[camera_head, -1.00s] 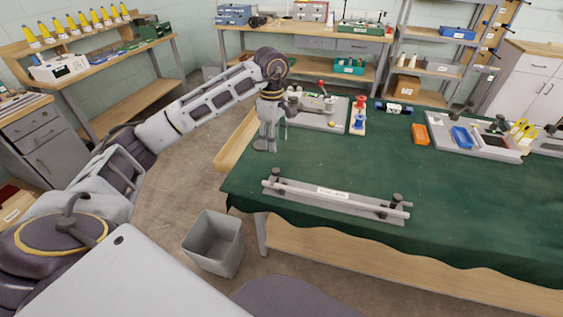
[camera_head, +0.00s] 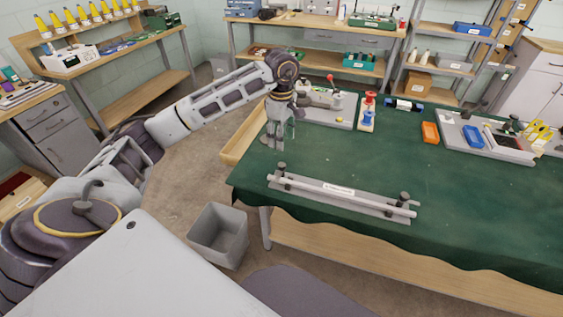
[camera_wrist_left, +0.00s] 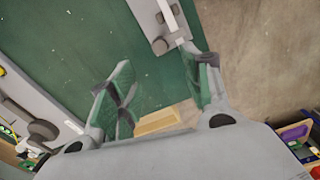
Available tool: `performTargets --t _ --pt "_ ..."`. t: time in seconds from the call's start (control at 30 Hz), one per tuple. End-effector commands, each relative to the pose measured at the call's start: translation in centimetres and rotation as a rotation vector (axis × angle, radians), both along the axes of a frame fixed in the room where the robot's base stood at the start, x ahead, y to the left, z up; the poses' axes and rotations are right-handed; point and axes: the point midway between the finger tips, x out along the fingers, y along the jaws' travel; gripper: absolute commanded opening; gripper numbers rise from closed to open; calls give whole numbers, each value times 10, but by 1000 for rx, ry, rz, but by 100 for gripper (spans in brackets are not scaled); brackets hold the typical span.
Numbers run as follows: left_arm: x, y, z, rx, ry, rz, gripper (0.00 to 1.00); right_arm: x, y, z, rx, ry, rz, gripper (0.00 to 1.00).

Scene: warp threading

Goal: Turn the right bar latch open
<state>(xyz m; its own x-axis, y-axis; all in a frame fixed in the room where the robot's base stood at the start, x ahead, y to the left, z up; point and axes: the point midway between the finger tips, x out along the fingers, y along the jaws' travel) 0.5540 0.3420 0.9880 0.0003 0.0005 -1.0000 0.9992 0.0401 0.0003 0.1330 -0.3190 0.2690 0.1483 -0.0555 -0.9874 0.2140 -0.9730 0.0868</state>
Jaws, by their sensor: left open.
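The bar (camera_head: 340,194) is a light rod lying along a grey base plate on the green-covered table in the head view. Its right latch (camera_head: 404,199) is a dark knob near the bar's right end. A similar left latch (camera_head: 281,171) is near the left end. My left gripper (camera_head: 273,148) is open and empty, pointing down just behind the bar's left end, far from the right latch. In the left wrist view its fingers (camera_wrist_left: 160,90) are apart, with one end of the bar's plate (camera_wrist_left: 158,32) beyond them. My right gripper is not in view.
Behind the bar are a grey board with a red-knobbed lever (camera_head: 330,105), red and blue spools (camera_head: 368,112) and an orange tray (camera_head: 430,132). A grey bin (camera_head: 218,237) stands on the floor at front left. The cloth right of the bar is clear.

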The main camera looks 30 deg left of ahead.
Motion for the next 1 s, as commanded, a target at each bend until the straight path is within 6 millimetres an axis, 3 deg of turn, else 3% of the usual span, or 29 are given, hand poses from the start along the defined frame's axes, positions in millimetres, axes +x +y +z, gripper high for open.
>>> performTargets --t 0.7,1.0 --pt "-1 0 -91 -1 3 0 49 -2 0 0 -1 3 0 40" --pt "0 0 -111 0 1 0 49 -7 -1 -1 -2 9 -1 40"
